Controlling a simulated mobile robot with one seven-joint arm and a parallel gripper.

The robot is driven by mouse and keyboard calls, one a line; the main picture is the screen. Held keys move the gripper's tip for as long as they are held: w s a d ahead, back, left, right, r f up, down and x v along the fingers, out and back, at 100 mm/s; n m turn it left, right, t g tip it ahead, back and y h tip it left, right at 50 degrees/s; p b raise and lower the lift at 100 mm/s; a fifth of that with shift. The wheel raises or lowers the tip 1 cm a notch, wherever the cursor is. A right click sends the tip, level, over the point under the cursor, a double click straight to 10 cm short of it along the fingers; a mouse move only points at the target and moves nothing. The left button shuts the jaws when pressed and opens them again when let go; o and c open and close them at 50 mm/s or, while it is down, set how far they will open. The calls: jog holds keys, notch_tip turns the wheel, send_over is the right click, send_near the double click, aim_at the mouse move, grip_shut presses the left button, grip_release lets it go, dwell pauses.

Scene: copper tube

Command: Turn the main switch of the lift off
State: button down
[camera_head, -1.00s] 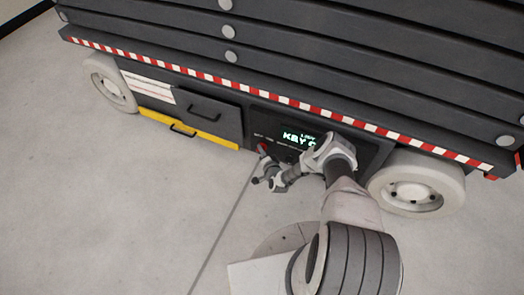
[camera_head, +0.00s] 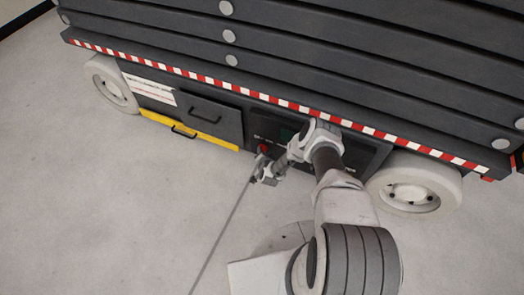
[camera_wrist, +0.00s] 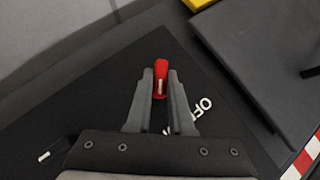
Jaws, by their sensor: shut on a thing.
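The main switch is a red handle with a white mark (camera_wrist: 159,78) on the lift's dark panel. In the wrist view it stands between the tips of my gripper (camera_wrist: 160,85), whose two grey fingers are shut on it. White lettering that begins with "OF" (camera_wrist: 204,104) shows to the right of the fingers, partly hidden. In the head view the red switch (camera_head: 264,149) is small, at the panel's left part, with my gripper (camera_head: 261,160) at it. The lift's display (camera_head: 286,135) is dark, with no lit text showing, and is partly covered by my arm.
The lift's striped red and white edge (camera_head: 215,83) runs above the panel. A dark drawer box (camera_head: 210,115) and a yellow step (camera_head: 205,137) lie left of the switch. White wheels (camera_head: 415,190) stand at both ends. The floor in front is open.

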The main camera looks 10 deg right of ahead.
jog(key=shift+w+a+r+n+g+h+b, duration=0.1)
jog(key=shift+a+n+g+h+b, duration=0.05)
jog(key=shift+n+g+h, duration=0.35)
jog(key=shift+w+a+n+g+h+b, duration=0.15)
jog(key=shift+n+g+h, duration=0.25)
jog(key=shift+g+h, duration=0.2)
jog(key=shift+n+g+h+b, duration=0.7)
jog(key=shift+g+h+b, duration=0.15)
jog(key=shift+h, duration=0.25)
jog(key=shift+g, duration=0.25)
jog(key=c, duration=0.8)
grip_release()
jog(key=p+v, duration=0.7)
jog(key=v, duration=1)
jog(key=shift+s+a, duration=0.15)
jog(key=shift+a, duration=0.2)
